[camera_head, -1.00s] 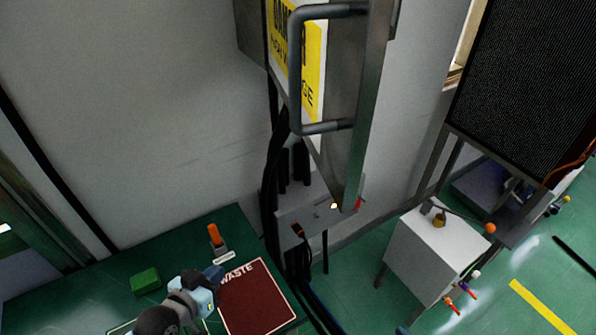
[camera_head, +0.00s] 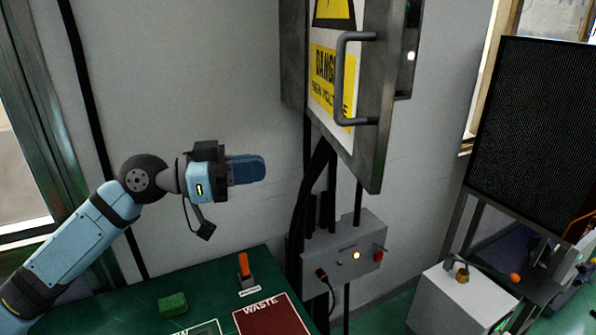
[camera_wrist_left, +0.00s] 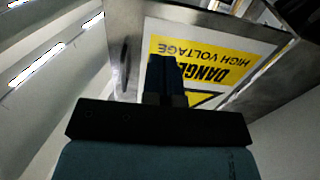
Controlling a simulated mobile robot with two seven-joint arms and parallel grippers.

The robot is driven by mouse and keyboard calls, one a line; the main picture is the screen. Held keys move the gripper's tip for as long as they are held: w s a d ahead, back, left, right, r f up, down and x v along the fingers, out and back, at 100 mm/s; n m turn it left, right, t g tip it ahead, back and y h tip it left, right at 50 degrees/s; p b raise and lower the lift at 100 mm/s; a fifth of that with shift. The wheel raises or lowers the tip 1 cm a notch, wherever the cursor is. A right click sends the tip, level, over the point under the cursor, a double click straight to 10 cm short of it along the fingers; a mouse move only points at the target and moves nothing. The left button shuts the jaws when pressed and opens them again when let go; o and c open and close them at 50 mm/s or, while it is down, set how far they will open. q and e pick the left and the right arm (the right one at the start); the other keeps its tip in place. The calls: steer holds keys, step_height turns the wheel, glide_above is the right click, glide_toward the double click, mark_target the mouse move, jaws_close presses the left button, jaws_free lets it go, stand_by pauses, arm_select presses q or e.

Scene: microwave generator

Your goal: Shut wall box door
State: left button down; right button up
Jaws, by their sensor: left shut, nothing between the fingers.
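The wall box (camera_head: 293,62) hangs on the grey wall at the top of the head view. Its door (camera_head: 376,150) stands swung outward at an angle, with a yellow danger sign (camera_head: 324,75) and a dark bar handle (camera_head: 341,85) on its face. How wide the gap is I cannot tell. My left gripper (camera_head: 260,168) is shut and empty, left of the door and apart from it, with its fingers pointing right. In the left wrist view the shut fingers (camera_wrist_left: 165,78) overlap the sign, and the handle (camera_wrist_left: 124,65) shows at left. My right gripper is not in view.
Below the door are black cables (camera_head: 312,190) and a small grey control box (camera_head: 343,246) with a lit lamp. A green bench (camera_head: 215,285) lies below my left arm. A white cabinet (camera_head: 455,305) and a dark mesh panel (camera_head: 530,120) stand at right.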

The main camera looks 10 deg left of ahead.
mark_target(346, 160)
arm_select(q)
steer(key=p+x, duration=0.4)
steer(key=x, duration=0.8)
steer(key=shift+w+d+r, duration=0.1)
steer(key=shift+w+d, duration=0.05)
steer(key=shift+w+d+p, duration=0.15)
steer(key=shift+d+p, duration=0.2)
steer(key=shift+d, duration=0.05)
